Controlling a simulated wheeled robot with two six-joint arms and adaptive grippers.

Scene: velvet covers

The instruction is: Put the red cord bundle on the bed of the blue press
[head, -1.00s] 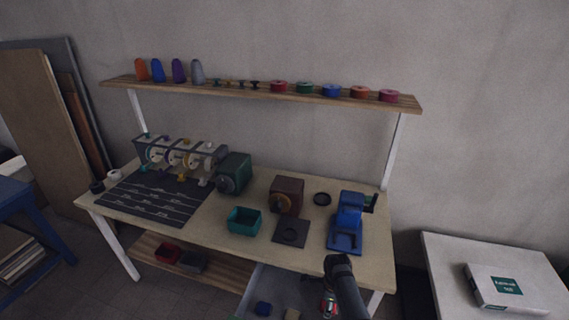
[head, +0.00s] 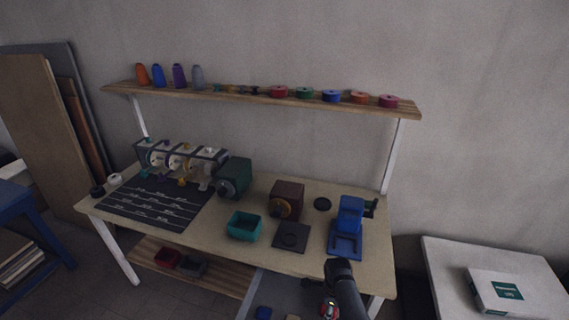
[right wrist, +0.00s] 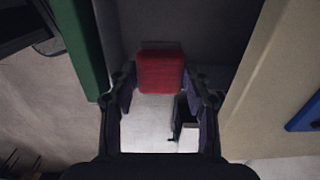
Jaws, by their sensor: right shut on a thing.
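The red cord bundle (right wrist: 160,72) shows in the right wrist view as a red block between the fingers of my right gripper (right wrist: 160,88), which is shut on it. In the head view my right gripper (head: 328,309) is at the bottom, over the open drawer, with a small patch of red at it; my arm hides part of it. The blue press (head: 350,216) stands at the right end of the bench, beyond my gripper. Its flat bed (head: 345,248) faces the front edge and looks bare. My left gripper is not in view.
The open drawer (head: 275,290) below the bench holds a blue block (head: 264,313). A dark square plate (head: 291,237), a maroon machine (head: 287,199) and a teal tray (head: 244,226) stand left of the press. A shelf (head: 240,93) runs above the bench (head: 210,232).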

